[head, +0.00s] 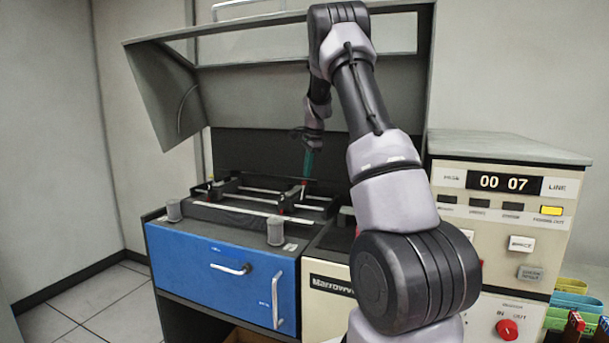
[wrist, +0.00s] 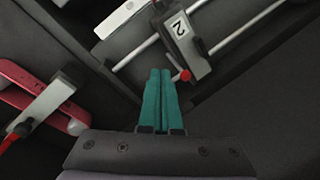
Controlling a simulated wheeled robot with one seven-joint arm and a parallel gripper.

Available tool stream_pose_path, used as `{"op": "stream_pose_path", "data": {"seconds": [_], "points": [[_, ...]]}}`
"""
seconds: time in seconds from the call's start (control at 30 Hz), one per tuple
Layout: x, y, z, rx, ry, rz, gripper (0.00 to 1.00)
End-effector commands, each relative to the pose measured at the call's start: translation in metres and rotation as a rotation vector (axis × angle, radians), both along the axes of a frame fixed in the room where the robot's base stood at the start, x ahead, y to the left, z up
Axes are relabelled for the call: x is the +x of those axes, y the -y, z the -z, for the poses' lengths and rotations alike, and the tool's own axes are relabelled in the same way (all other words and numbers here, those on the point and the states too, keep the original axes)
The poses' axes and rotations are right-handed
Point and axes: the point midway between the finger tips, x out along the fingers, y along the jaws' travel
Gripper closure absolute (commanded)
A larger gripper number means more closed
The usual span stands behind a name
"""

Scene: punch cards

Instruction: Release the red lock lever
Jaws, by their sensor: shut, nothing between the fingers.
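My gripper (wrist: 160,75) has teal fingers that are pressed together with nothing between them. It also shows in the head view (head: 307,168), pointing down over the mechanism under the raised hood. In the wrist view a small red ball knob (wrist: 183,76) is on a grey bracket marked 2 (wrist: 182,38), just right of the fingertips in the picture; I cannot tell the depth gap. A red-ended part (wrist: 12,140) shows at the left edge beside a grey block. I cannot tell which red part is the lock lever. In the head view the red parts are tiny and partly blocked.
The carriage has metal rails (wrist: 255,28) across it. A raised grey hood (head: 165,85) stands over the machine. A blue front panel (head: 215,265) with handles lies below. A control cabinet (head: 500,210) with a display and a red knob (head: 507,329) is at right.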

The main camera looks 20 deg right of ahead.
Motion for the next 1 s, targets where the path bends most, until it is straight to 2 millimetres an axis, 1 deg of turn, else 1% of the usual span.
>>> {"op": "stream_pose_path", "data": {"seconds": [0.03, 0.3, 0.5, 0.7, 1.0], "points": [[-0.002, 0.004, -0.007, -0.001, 0.002, 0.002, 1.00], [0.010, 0.031, -0.054, -0.002, 0.003, 0.002, 1.00], [0.014, 0.045, -0.080, -0.002, 0.001, 0.002, 1.00], [0.016, 0.049, -0.088, 0.000, 0.000, 0.001, 1.00], [0.016, 0.049, -0.088, 0.000, -0.001, 0.001, 1.00]]}}
